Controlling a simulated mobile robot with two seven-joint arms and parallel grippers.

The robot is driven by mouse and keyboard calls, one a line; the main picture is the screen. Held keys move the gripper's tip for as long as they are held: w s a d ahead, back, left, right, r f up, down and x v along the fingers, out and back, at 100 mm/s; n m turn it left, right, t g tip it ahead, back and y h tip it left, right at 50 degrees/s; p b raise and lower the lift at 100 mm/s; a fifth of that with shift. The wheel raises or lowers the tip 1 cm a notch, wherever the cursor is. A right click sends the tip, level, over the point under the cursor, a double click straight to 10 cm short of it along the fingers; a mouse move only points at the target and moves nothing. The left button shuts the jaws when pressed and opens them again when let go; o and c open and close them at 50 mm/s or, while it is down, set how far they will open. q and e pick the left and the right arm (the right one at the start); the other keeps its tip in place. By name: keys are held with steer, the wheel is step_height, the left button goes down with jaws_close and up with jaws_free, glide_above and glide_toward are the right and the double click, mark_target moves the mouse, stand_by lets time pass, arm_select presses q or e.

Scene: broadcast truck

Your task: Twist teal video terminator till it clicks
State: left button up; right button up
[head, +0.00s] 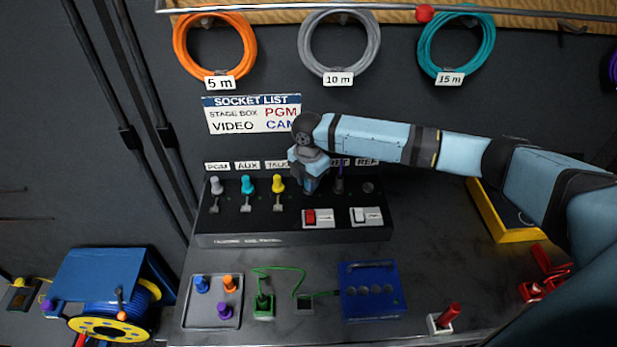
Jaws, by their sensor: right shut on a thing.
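A teal plug-like piece (247,185) stands upright on the black socket panel (230,240), second from the left. A white one (216,186) stands to its left and a yellow one (278,184) to its right. My right gripper (310,188) points down over the panel, right of the yellow piece and apart from the teal one. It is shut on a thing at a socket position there. The gripper hides that thing, so I cannot tell its colour or how it sits. My left gripper is not in view.
A socket list sign (252,113) and coiled cables hang on the wall behind. In front of the panel are a grey tray (195,315) with small pegs, a green-wired piece (263,303) and a blue box (372,290). A yellow-edged tray (488,215) lies at right.

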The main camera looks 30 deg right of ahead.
steer(key=shift+m+p, duration=1)
steer(key=shift+p, duration=0.35)
steer(key=shift+m+p, duration=1.5)
steer(key=shift+p, duration=0.35)
steer(key=shift+m+p, duration=0.4)
steer(key=shift+p, duration=0.05)
steer(key=shift+m+p, duration=1.4)
steer(key=shift+p, duration=0.25)
steer(key=shift+m+p, duration=0.3)
